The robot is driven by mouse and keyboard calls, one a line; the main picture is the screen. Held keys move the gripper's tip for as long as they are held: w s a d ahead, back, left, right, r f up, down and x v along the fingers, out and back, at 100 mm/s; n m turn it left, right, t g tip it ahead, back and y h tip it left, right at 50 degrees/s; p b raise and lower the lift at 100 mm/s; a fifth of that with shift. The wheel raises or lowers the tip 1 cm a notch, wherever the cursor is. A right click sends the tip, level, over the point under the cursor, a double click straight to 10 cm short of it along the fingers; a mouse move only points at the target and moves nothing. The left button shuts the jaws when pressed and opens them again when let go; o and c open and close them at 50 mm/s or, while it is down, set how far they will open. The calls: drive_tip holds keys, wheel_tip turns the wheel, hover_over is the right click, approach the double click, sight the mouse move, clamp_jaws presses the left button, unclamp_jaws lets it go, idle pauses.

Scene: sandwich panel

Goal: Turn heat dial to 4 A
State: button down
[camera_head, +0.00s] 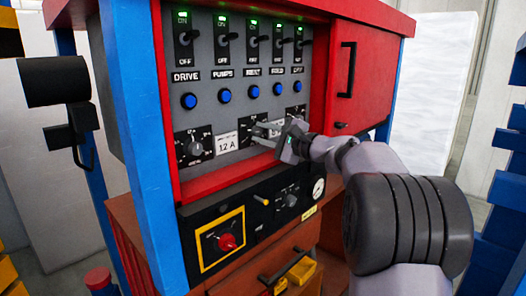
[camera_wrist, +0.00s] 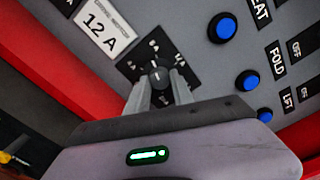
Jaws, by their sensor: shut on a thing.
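The heat dial (camera_wrist: 158,72) is a round black knob on a square black plate with small white markings. In the head view the dial (camera_head: 257,130) is the middle one of the row, partly hidden by my fingers. My gripper (camera_wrist: 160,84) has one finger on each side of the knob and is shut on it. In the head view my gripper (camera_head: 262,134) reaches in from the right. The knob's setting is too small to read surely.
A white "12 A" label (camera_head: 227,143) sits left of the dial. Other dials (camera_head: 195,147) (camera_head: 296,113) flank it. Blue buttons (camera_head: 225,96) and a row of switches (camera_head: 222,40), lit green, are above. A black lower panel (camera_head: 262,205) juts out below.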

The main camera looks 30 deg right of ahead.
drive_tip(key=n+b, duration=0.2)
drive_tip(key=b, duration=0.1)
drive_tip(key=n+b, duration=0.3)
drive_tip(key=b, duration=0.1)
drive_tip(key=shift+f+n, duration=0.2)
drive_tip(key=shift+n, duration=0.1)
drive_tip(key=n+b, duration=0.3)
drive_tip(key=shift+r, duration=0.25)
drive_tip(key=shift+n, duration=0.4)
drive_tip(key=c, duration=1.1)
unclamp_jaws()
drive_tip(key=v, duration=1.7)
drive_tip(key=shift+s, duration=0.2)
